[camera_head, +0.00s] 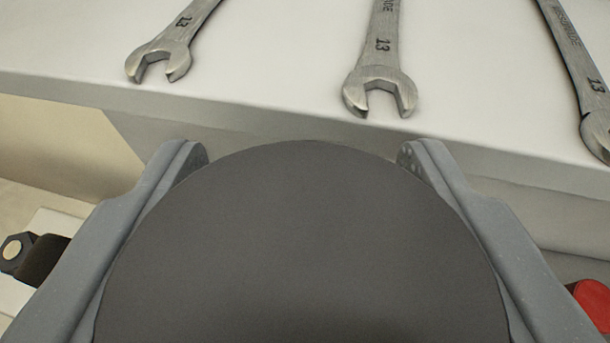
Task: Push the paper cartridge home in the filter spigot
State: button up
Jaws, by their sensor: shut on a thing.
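A large dark grey round thing (300,240), which looks like the end of the paper cartridge, fills the lower middle of the view. My gripper (302,155) is shut on it, with one grey finger along its left side and one along its right. The cartridge's far side and lower part are hidden. I cannot make out the filter spigot; if it is here, the cartridge covers it.
A white ledge (260,75) runs across the back, its front edge just beyond the fingertips. Three wrenches lie on it: left (165,50), middle (380,75) and right (580,70). A dark fitting with a bolt (30,252) is at lower left. A red thing (592,300) is at lower right.

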jog(key=shift+a+f+b, duration=0.1)
jog(key=shift+a+b, duration=0.05)
jog(key=shift+b, duration=0.5)
jog(key=shift+f+b, duration=1.3)
jog(key=shift+f, duration=1.5)
jog(key=shift+b, duration=1.05)
jog(key=shift+f+b, duration=1.05)
jog(key=shift+f, duration=0.95)
jog(key=o, duration=1.1)
jog(key=shift+s, duration=0.15)
jog(key=shift+b+v, duration=1.1)
jog(key=shift+v, duration=5.7)
